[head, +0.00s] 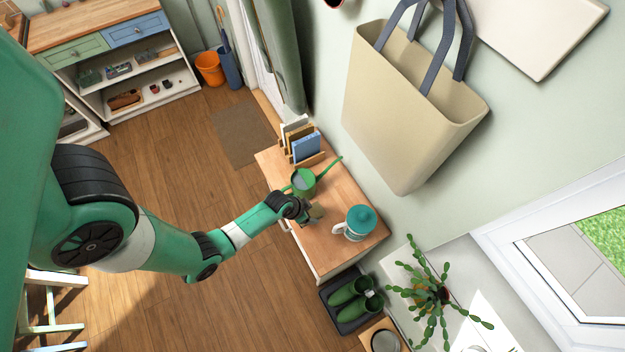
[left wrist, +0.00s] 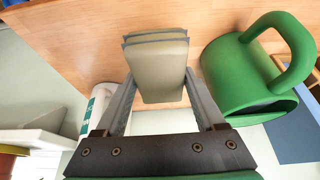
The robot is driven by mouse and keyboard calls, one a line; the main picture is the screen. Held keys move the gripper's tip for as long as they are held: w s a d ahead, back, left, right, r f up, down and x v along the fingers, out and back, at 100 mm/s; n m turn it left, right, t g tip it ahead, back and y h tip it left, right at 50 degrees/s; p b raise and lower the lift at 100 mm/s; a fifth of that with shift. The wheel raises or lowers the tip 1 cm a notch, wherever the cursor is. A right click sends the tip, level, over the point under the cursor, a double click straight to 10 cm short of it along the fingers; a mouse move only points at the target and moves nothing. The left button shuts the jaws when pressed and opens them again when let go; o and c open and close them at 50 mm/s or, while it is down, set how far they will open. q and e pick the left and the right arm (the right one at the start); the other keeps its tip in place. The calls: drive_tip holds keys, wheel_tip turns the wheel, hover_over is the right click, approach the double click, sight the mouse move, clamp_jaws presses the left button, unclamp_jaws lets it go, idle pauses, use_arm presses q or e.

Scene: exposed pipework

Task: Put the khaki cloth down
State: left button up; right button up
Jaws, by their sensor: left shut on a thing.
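The khaki cloth (head: 317,212) is a small folded pad at the tip of my left gripper (head: 308,211), over the wooden top of a small cabinet. In the left wrist view the cloth (left wrist: 157,66) sits between the two fingers of my left gripper (left wrist: 160,88), which is shut on it. The wooden top shows beyond the cloth; I cannot tell whether the cloth touches it. My right gripper is not in view.
A letter rack (head: 303,147) is at the back. Some bare wood lies between can and mug.

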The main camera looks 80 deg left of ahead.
sight(312, 216)
use_arm(q)
drive_tip(key=b+x, duration=0.1)
drive_tip(key=x, duration=0.2)
drive_tip(key=shift+d+f, duration=0.15)
drive_tip(key=shift+s+f, duration=0.1)
drive_tip(key=shift+f, duration=0.3)
drive_tip(key=shift+f+b, duration=0.15)
drive_tip(key=shift+b, duration=0.15)
drive_tip(key=o, duration=1.5)
drive_tip(key=shift+c, duration=0.2)
drive_tip(key=shift+f, duration=0.2)
drive_tip(key=p+v, duration=0.6)
drive_tip(key=v, duration=0.5)
drive_tip(key=shift+s+r, duration=0.2)
drive_tip(key=shift+r, duration=0.1)
drive_tip(key=shift+s+d+r, duration=0.1)
drive_tip(key=shift+s, duration=0.05)
